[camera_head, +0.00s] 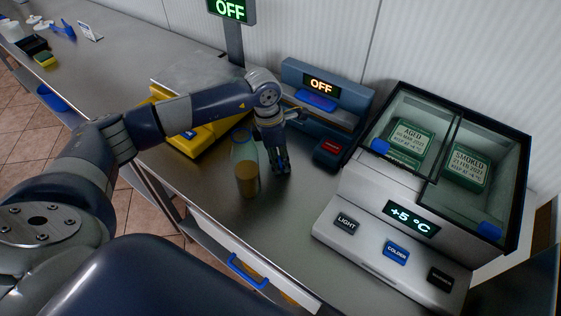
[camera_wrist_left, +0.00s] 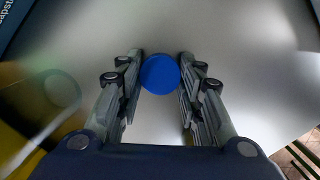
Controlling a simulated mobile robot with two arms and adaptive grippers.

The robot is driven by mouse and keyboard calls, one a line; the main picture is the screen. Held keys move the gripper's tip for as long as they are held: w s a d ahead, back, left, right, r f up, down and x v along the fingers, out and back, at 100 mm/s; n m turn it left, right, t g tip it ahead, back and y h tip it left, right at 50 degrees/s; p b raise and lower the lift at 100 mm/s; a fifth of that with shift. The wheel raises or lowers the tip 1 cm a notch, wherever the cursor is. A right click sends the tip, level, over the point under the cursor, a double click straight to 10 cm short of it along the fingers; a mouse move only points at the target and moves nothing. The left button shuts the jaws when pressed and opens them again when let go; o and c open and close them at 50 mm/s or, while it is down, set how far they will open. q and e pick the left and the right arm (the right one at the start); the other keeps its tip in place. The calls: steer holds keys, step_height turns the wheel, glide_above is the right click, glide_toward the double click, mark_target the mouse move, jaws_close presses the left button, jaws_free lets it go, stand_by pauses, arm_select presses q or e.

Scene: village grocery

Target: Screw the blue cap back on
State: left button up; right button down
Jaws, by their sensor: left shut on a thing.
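A clear bottle (camera_head: 247,178), part filled with amber liquid, stands upright on the steel counter. My left gripper (camera_head: 281,168) points down just right of the bottle, close to the counter. In the left wrist view, its fingers (camera_wrist_left: 160,85) are shut on the round blue cap (camera_wrist_left: 160,74), which shows as a plain disc between the fingertips. The fingers hide the cap in the head view. A blurred, see-through shape at the left edge of the wrist view looks like the bottle. My right gripper is not in view.
A yellow device (camera_head: 190,141) lies left of the bottle. A dark blue machine (camera_head: 347,118) reading OFF stands behind the gripper. A glass-topped cooler (camera_head: 365,200) stands at the right. The steel counter (camera_head: 270,225) is clear in front of the bottle.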

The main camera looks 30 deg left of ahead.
mark_target(281, 165)
arm_select(q)
steer(key=shift+r, duration=0.1)
steer(key=shift+r, duration=0.2)
step_height(281, 165, up, 2)
steer(key=shift+w+r+b, duration=0.1)
steer(key=shift+b, duration=0.7)
steer(key=shift+s+d+r, duration=0.25)
steer(key=shift+s+d, duration=0.15)
steer(key=shift+s, duration=0.15)
steer(key=s+d+b, duration=0.1)
steer(key=s+d, duration=0.2)
steer(key=s+d+r+b, duration=0.1)
steer(key=s+d, duration=0.2)
steer(key=s, duration=0.1)
steer(key=s+d+b, duration=0.2)
steer(key=s+d, duration=0.1)
steer(key=s, duration=0.1)
steer(key=shift+s+d+r, duration=0.15)
steer(key=shift+d+r, duration=0.1)
steer(key=shift+r, duration=0.1)
